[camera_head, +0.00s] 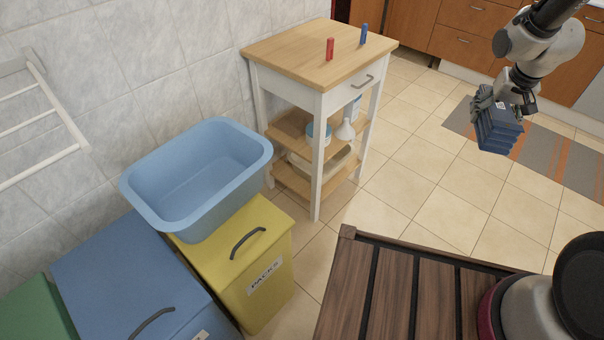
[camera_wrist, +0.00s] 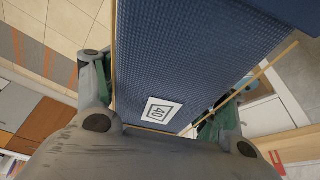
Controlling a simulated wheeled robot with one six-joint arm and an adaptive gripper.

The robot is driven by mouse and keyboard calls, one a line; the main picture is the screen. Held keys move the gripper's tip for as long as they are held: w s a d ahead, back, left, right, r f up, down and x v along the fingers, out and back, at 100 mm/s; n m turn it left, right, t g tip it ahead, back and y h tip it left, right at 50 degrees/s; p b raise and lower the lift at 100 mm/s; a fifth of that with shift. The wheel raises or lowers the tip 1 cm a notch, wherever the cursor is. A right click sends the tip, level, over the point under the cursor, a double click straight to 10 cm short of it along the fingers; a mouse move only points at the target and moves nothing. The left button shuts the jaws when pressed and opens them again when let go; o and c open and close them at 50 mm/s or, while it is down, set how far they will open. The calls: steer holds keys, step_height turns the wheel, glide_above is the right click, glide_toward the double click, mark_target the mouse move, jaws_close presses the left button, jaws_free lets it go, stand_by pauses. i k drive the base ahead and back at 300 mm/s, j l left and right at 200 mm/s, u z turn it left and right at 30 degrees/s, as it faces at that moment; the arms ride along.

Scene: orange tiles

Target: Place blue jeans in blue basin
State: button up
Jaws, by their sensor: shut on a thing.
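The blue jeans (camera_head: 498,130) are a folded dark blue stack held in the air at the upper right of the head view. My gripper (camera_head: 503,103) is shut on them from above. In the wrist view the jeans (camera_wrist: 200,60) fill the middle, with a white label marked 40, and a finger shows on each side. The blue basin (camera_head: 197,177) is light blue and looks empty. It stands at the left on top of the bins, well apart from my gripper.
Under the basin are a yellow bin (camera_head: 262,262) labelled PACKS and a blue bin (camera_head: 130,285). A wooden-topped cart (camera_head: 300,60) bearing a red and a blue item stands between basin and gripper. A drying rack (camera_head: 40,120) hangs on the left wall. Tiled floor (camera_head: 440,200) is open below the jeans.

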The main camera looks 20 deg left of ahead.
mark_target(201, 201)
steer(key=i+u, duration=0.25)
steer(key=u, duration=0.25)
steer(key=i+l+u, duration=0.2)
steer(key=u, duration=0.3)
steer(key=i+l+u, duration=0.2)
steer(key=u, duration=0.3)
steer(key=i+l+u, duration=0.2)
steer(key=l+u, duration=0.15)
steer(key=u, duration=0.15)
steer(key=i+l+u, duration=0.1)
steer(key=l+u, duration=0.2)
steer(key=u, duration=0.2)
steer(key=l+u, duration=0.35)
steer(key=l, duration=0.3)
steer(key=k+j+z, duration=0.1)
steer(key=j, duration=0.35)
